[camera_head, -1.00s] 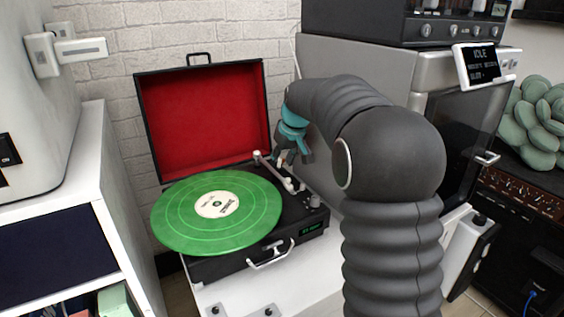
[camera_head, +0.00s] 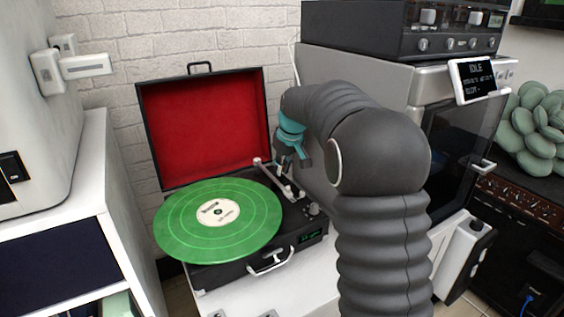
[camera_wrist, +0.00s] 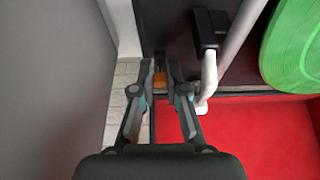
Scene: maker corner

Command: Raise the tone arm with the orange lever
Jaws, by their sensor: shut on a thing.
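The record player (camera_head: 215,262) is an open black case with a red-lined lid (camera_head: 205,125). A green record (camera_head: 180,222) lies on its platter. The pale tone arm (camera_head: 270,174) runs along the right of the record; whether its tip touches the record I cannot tell. It also shows in the wrist view as a white tube (camera_wrist: 209,80). The orange lever (camera_wrist: 160,79) is between my fingertips in the wrist view, mostly hidden by them. My gripper (camera_wrist: 159,68) is shut on it. In the head view my gripper (camera_head: 291,160) is over the player's back right, and the lever is hidden.
A grey machine with a screen (camera_head: 475,79) stands close to the right of my gripper. A white brick wall (camera_head: 110,45) is behind the player. A white cabinet (camera_head: 75,180) stands at the left.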

